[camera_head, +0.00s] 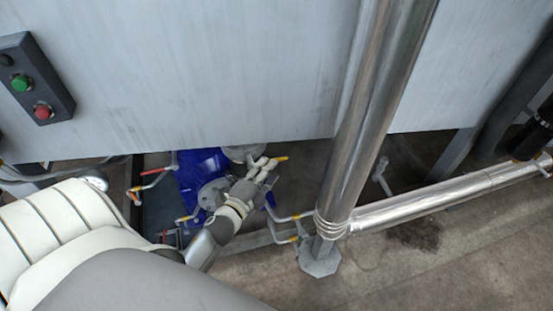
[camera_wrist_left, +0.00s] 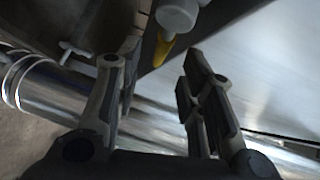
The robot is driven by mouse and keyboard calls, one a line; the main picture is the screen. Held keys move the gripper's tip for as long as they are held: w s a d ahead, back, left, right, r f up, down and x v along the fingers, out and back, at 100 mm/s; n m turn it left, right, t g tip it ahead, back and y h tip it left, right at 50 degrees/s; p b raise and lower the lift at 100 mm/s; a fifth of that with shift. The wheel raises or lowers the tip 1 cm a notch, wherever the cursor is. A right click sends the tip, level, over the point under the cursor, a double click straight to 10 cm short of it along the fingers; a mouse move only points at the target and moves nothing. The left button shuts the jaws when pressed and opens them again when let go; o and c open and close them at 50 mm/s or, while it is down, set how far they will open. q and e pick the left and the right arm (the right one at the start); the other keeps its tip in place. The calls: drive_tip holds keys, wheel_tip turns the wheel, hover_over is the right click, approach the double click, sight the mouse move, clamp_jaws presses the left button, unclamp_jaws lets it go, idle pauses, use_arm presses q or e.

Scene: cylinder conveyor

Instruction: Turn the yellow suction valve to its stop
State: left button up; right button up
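A yellow valve handle (camera_head: 281,158) shows at my left gripper's tips, below the edge of the grey panel. In the left wrist view, a yellow handle (camera_wrist_left: 163,50) hangs from a pale round fitting (camera_wrist_left: 178,17). My left gripper (camera_head: 266,166) reaches down beside the blue pump (camera_head: 203,165). In the left wrist view, its two fingers (camera_wrist_left: 162,52) are apart, with the yellow handle appearing between their tips. I see no clear contact, and the depth between fingers and handle is hard to judge. My right gripper is not in view.
The grey panel (camera_head: 210,70) overhangs the pump area. A shiny vertical pipe (camera_head: 370,110) stands right of my gripper and joins a low pipe (camera_head: 430,200). A red-handled valve (camera_head: 158,171) is left of the pump. A button box (camera_head: 36,78) hangs at upper left.

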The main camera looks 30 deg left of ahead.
use_arm(q)
drive_tip(key=w, duration=0.5)
drive_tip(key=shift+w+a+f, duration=0.2)
drive_tip(key=shift+w+f, duration=0.2)
clamp_jaws()
